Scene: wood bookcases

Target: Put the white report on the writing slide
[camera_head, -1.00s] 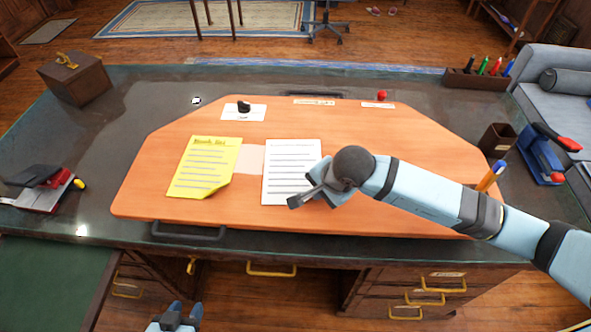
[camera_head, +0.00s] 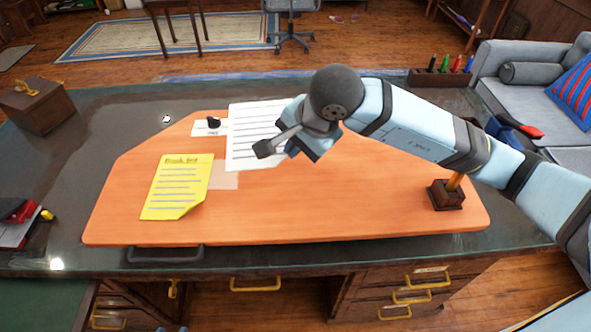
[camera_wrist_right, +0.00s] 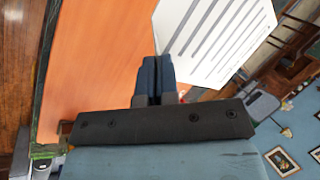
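The white report (camera_head: 252,135), a lined sheet, is held up above the orange board; it also shows in the right wrist view (camera_wrist_right: 215,45). My right gripper (camera_head: 277,143) is at its lower right edge, and its fingers (camera_wrist_right: 158,75) look closed on the sheet's edge. A green-topped surface (camera_head: 40,295) at the lower left, in front of the desk, looks like the writing slide; only part shows. Of my left gripper only a sliver may show at the bottom edge of the head view, so its state is unclear.
A yellow note (camera_head: 178,187) lies on the orange board (camera_head: 320,215). A dark stamp (camera_head: 213,122) is behind it. A wooden stand with a pencil (camera_head: 446,194) is at the right. A red and black object (camera_head: 22,215) sits at the left desk edge. A wooden box (camera_head: 38,108) is back left.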

